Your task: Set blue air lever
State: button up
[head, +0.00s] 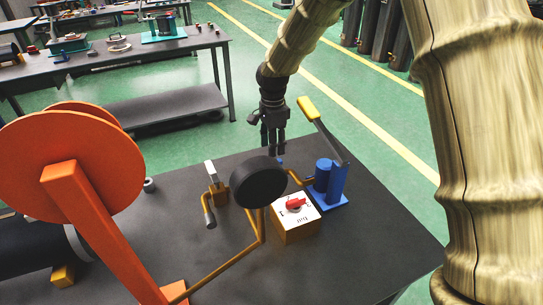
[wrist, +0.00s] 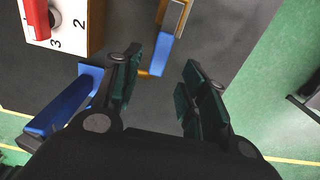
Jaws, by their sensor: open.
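The blue lever (wrist: 161,52) shows in the wrist view as a flat blue bar beside an orange and white body (wrist: 178,14). In the head view only a small blue end (head: 281,160) shows beside the black round disc, which seems to hide the rest. My gripper (head: 272,148) points down above the table behind that disc. In the wrist view my gripper (wrist: 158,66) is open and empty, and the blue bar's near end appears between its fingertips. I cannot tell the height gap.
A blue pump (head: 323,180) with a yellow-tipped lever stands right of my gripper. A box with a red knob (head: 295,204), the black disc (head: 259,183), a white-handled fitting (head: 211,174) and an orange reel (head: 70,160) crowd the table. Its front right is clear.

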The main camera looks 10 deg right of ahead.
notch_tip(320, 180, down, 6)
jog(key=shift+r+p, duration=0.1)
jog(key=shift+p, duration=0.6)
jog(key=shift+a+f, duration=0.1)
jog(key=shift+f, duration=0.15)
jog(key=shift+c, duration=0.2)
grip_shut()
